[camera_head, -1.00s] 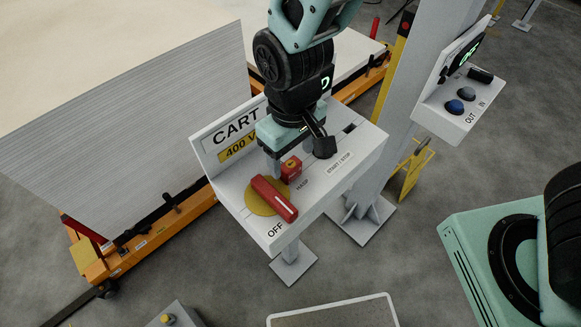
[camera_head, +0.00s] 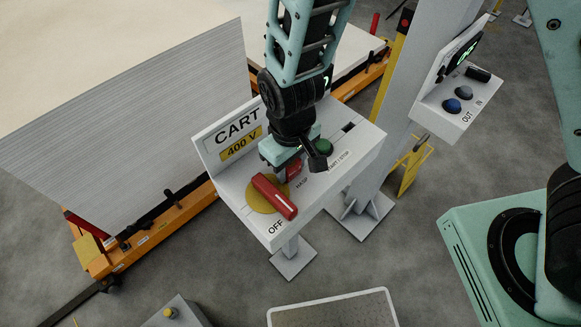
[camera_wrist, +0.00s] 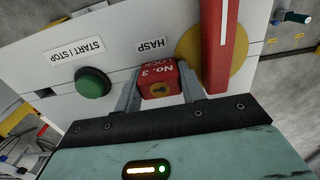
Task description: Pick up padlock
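The padlock (camera_wrist: 160,82) is a small red block with a keyhole and the marking "No. 3". In the wrist view it sits between the two grey fingers of my gripper (camera_wrist: 160,88), beside the HASP label. The fingers lie close along its left and right sides; I cannot tell whether they press on it. In the head view the padlock (camera_head: 293,171) is partly hidden by my gripper (camera_head: 281,165), which is down at the panel. The red switch handle (camera_head: 274,197) lies on a yellow disc (camera_wrist: 190,45), close to the padlock.
The white CART panel (camera_head: 244,212) has a green START/STOP button (camera_head: 323,147) near my gripper. A post with an OUT/IN button box (camera_head: 438,118) stands to the right. A cart with a large pale stack (camera_head: 130,120) stands to the left.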

